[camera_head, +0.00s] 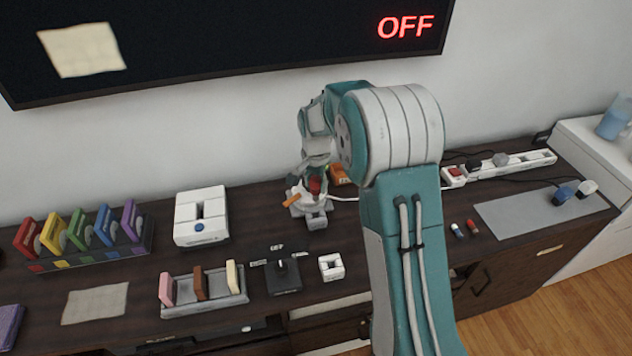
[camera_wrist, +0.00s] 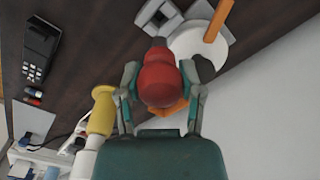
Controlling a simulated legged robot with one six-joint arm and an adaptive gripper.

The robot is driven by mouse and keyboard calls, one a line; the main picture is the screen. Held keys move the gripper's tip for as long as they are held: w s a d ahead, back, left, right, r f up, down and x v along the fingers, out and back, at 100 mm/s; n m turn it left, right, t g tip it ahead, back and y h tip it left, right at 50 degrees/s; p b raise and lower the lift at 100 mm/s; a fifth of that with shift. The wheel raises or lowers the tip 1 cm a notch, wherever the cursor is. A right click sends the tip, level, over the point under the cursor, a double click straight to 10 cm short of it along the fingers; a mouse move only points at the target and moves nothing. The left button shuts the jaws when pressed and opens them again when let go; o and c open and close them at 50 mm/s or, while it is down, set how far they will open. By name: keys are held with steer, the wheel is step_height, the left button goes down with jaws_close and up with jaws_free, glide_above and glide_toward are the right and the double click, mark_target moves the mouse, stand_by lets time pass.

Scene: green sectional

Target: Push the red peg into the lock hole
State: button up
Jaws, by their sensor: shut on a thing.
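My gripper (camera_wrist: 160,85) is shut on the red peg (camera_wrist: 158,76), a rounded red piece whose darker narrow end points away from the wrist. The lock appears to be the grey block (camera_wrist: 153,15) with a white round part (camera_wrist: 192,50) and an orange bar, just beyond the peg's tip. In the head view the red peg (camera_head: 315,185) sits in my gripper (camera_head: 316,178), above or at the back of the grey lock block (camera_head: 316,220). The hole is not clearly visible, and I cannot tell whether the tip touches the lock.
An orange object (camera_head: 341,175) lies close behind my gripper. A small white block (camera_head: 331,267), a black switch box (camera_head: 284,275) and a white device (camera_head: 201,216) stand on the dark table. The wall screen (camera_head: 220,40) reads OFF.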

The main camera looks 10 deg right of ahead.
mark_target(316, 200)
steer(key=shift+f, duration=2.55)
steer(key=shift+s+f, duration=0.1)
steer(key=shift+f, duration=2.1)
steer(key=o, duration=1.2)
step_height(316, 200, up, 12)
steer(key=shift+f, duration=0.1)
